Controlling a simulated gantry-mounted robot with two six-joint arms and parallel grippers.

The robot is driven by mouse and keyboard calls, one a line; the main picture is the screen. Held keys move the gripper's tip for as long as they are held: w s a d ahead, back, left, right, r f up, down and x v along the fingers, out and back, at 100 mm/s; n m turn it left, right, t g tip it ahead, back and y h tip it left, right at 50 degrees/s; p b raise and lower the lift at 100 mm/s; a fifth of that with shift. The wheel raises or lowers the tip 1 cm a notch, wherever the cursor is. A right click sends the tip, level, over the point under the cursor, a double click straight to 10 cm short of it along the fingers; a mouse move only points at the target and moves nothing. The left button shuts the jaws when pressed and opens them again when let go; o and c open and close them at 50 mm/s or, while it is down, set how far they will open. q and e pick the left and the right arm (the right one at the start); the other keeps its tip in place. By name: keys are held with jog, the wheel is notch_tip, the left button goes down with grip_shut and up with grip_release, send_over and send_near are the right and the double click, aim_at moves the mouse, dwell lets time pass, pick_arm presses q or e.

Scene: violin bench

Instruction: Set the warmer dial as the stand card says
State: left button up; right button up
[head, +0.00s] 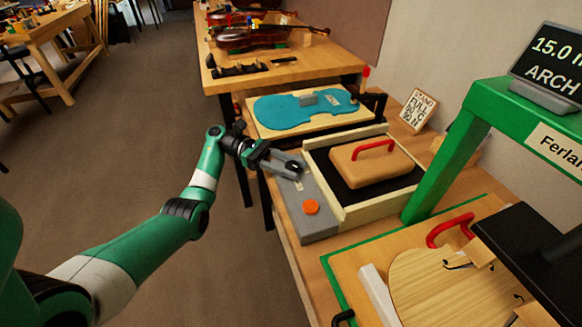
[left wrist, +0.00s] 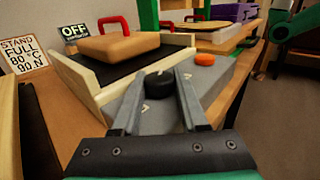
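The warmer has a pale wooden frame (head: 362,212) around a black pad, with a grey control panel (head: 318,222) along its left side. A black round dial (left wrist: 158,85) stands on the panel. In the left wrist view my left gripper (left wrist: 158,78) is open, its fingers on either side of the dial with small gaps; in the head view the gripper (head: 292,167) mostly hides the dial. A small screen (left wrist: 74,38) behind the warmer reads OFF. The stand card (head: 417,110) reads STAND FULL 80 °C 90 N; it also shows in the left wrist view (left wrist: 24,55). My right gripper is not in view.
An orange button (head: 311,207) sits on the panel near the dial. A tan block (head: 372,166) with a red handle lies on the black pad. A blue violin-shaped piece (head: 290,112) lies behind the warmer. A green frame (head: 450,155) rises to the right.

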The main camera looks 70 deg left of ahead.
aim_at(291, 165)
pick_arm(q)
jog(key=shift+o, duration=0.5)
jog(key=shift+r, duration=0.3)
notch_tip(291, 165, up, 3)
jog(key=p, duration=0.2)
jog(key=shift+r+p, duration=0.15)
jog(key=shift+p, duration=0.25)
jog(key=s+d+r+p, duration=0.8)
jog(key=s+d+r, duration=0.1)
jog(key=d, duration=0.1)
jog(key=shift+s+d, duration=0.15)
jog(key=shift+d, duration=0.15)
